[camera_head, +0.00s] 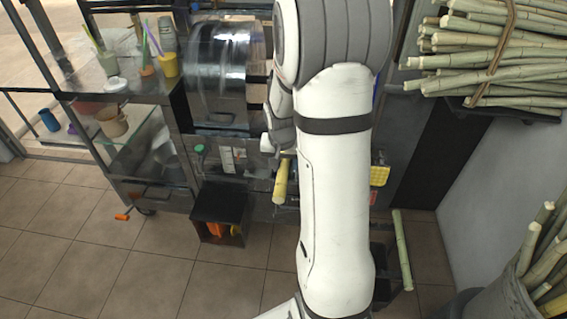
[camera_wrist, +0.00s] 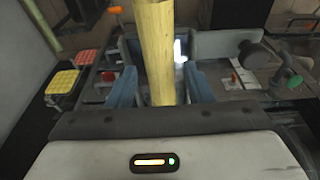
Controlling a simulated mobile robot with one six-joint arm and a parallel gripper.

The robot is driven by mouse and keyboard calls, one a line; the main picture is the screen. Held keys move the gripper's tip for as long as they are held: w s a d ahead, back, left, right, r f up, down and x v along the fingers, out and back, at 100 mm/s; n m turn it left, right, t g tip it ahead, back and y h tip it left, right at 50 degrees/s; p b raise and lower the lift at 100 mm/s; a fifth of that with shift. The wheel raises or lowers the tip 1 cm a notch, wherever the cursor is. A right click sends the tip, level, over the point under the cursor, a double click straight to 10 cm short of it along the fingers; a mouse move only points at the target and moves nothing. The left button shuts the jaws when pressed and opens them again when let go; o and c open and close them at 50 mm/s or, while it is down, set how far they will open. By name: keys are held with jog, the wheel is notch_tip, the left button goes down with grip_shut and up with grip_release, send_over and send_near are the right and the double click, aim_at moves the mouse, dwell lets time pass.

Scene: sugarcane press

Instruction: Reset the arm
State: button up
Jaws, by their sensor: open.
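My gripper (camera_wrist: 160,84) shows in the wrist view with its two blue-grey fingers apart. A yellow cane stalk (camera_wrist: 156,40) stands upright in the picture between the fingers, with a gap visible on each side. Its lower end is hidden behind my gripper's body. In the head view my white arm (camera_head: 336,190) reaches down the middle, over the front of the press (camera_head: 222,75), and my fingers are not clearly seen. A short yellow stalk (camera_head: 281,182) shows just left of the arm, in front of the machine.
A rack of cane stalks (camera_head: 480,50) is at upper right, and a bin of stalks (camera_head: 515,295) at lower right. A shelf cart (camera_head: 110,95) with cups stands left. A dark open box (camera_head: 220,213) sits below the press.

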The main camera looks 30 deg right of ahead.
jog(key=v, duration=0.7)
jog(key=shift+s+r, duration=0.1)
jog(key=s+a+r+n, duration=0.3)
jog(key=s+a, duration=0.3)
jog(key=s, duration=0.3)
jog(key=s+a+r+n+y, duration=0.1)
jog(key=s+a+r+n, duration=0.2)
jog(key=s+a+r, duration=0.2)
jog(key=s+a, duration=0.2)
jog(key=s, duration=0.2)
jog(key=shift+a+n+t, duration=0.2)
jog(key=shift+n+t, duration=0.1)
jog(key=shift+n, duration=0.1)
